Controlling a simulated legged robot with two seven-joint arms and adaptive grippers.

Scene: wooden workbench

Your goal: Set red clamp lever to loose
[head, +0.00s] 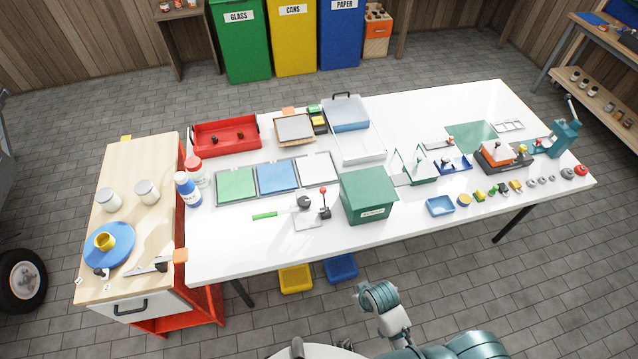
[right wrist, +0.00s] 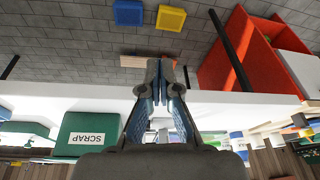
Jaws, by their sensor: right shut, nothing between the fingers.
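A small clamp with an upright, red-tipped lever (head: 323,191) stands near the front edge of the white workbench (head: 420,240), just left of the green lidded box. A grey plate (head: 308,222) and a green-handled tool (head: 266,216) are beside it. The lever's exact setting is too small to read. My right gripper (right wrist: 162,75) shows in the right wrist view with its fingers shut and empty, apart from the lever. In the head view my right arm is low, in front of the bench; its fingertips cannot be made out. My left gripper is not in view.
The green scrap box (head: 368,198) also shows in the right wrist view (right wrist: 84,140). Yellow (head: 296,279) and blue (head: 341,268) bins sit under the bench.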

